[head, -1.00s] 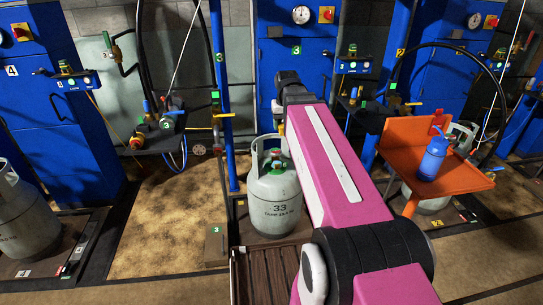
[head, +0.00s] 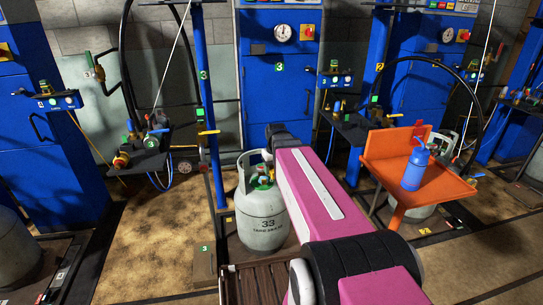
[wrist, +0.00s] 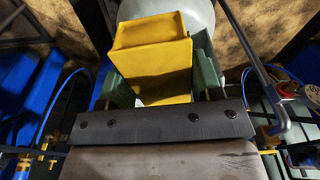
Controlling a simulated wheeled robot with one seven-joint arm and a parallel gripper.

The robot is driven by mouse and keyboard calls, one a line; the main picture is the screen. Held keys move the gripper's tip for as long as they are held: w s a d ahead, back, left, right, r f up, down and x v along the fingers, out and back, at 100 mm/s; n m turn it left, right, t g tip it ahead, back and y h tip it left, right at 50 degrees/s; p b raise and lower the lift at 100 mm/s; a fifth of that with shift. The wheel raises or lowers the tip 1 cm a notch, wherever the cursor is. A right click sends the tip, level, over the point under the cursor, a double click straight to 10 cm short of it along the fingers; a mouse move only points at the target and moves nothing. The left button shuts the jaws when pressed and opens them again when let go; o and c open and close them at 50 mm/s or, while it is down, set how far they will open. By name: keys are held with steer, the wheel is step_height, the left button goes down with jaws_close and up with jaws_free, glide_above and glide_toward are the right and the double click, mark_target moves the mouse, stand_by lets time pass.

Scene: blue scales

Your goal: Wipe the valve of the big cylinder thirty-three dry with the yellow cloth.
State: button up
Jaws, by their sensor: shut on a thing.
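The big grey cylinder thirty-three (head: 262,222) stands upright on a low platform left of my pink arm in the head view. Its valve (head: 262,181) shows green and red parts inside the collar. My gripper (wrist: 158,70) is shut on the yellow cloth (wrist: 150,60), which looks like a folded block between the green fingers in the wrist view. A pale rounded surface (wrist: 200,14), probably a cylinder, shows beyond the cloth. In the head view the gripper and cloth are hidden behind my arm. I cannot tell whether the cloth touches anything.
A blue post (head: 207,110) rises just left of the cylinder. An orange tray (head: 440,183) with a blue spray bottle (head: 416,167) is at the right. Blue cabinets (head: 279,85) line the back. A black shelf with valves (head: 140,162) stands at the left.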

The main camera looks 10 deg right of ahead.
step_height(320, 180, down, 8)
steer(key=d, duration=0.1)
steer(key=shift+s+r+n, duration=0.15)
steer(key=shift+s+n, duration=0.15)
steer(key=shift+n, duration=0.1)
steer(key=shift+w, duration=0.1)
steer(key=shift+w+a+f, duration=0.4)
steer(key=shift+w+f, duration=0.2)
steer(key=shift+w, duration=1)
steer(key=shift+w+a+f, duration=0.4)
steer(key=shift+w+f, duration=0.25)
steer(key=shift+w, duration=0.95)
steer(key=shift+w+a+f, duration=0.4)
steer(key=shift+w+f, duration=0.2)
steer(key=shift+w, duration=1)
steer(key=shift+w, duration=0.3)
steer(key=shift+w+a, duration=0.1)
steer(key=shift+w, duration=0.25)
steer(key=shift+w+a, duration=0.15)
steer(key=shift+w, duration=0.3)
steer(key=shift+c, duration=0.8)
steer(key=shift+s, duration=0.1)
steer(key=shift+s, duration=0.1)
